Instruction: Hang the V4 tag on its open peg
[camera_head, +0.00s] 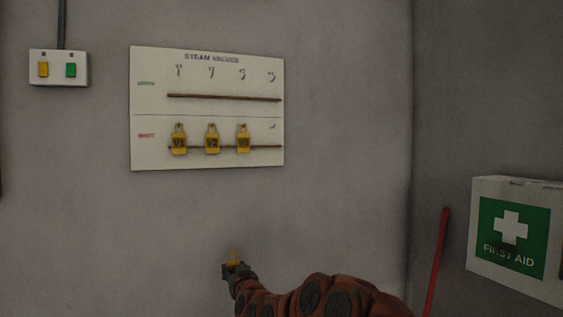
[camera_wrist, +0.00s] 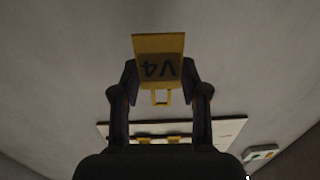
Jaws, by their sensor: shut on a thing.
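The yellow V4 tag (camera_wrist: 158,62) is between the fingers of my gripper (camera_wrist: 160,85), which is shut on it. In the wrist view its lettering appears upside down and its loop points down in the picture, toward the board. In the head view, my gripper (camera_head: 238,270) and the tag (camera_head: 234,256) are below the board (camera_head: 208,180), apart from it. The white STEAM VALVES board (camera_head: 150,105) has an upper row of hooks and a lower row. Three yellow tags (camera_head: 212,140) hang in the lower row. The fourth lower peg (camera_head: 272,127), at the right, is bare.
A switch box (camera_head: 58,68) with yellow and green buttons is on the wall at the upper left. A first aid box (camera_head: 510,240) and a red pole (camera_head: 436,262) are at the right. The wall between my gripper and the board is clear.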

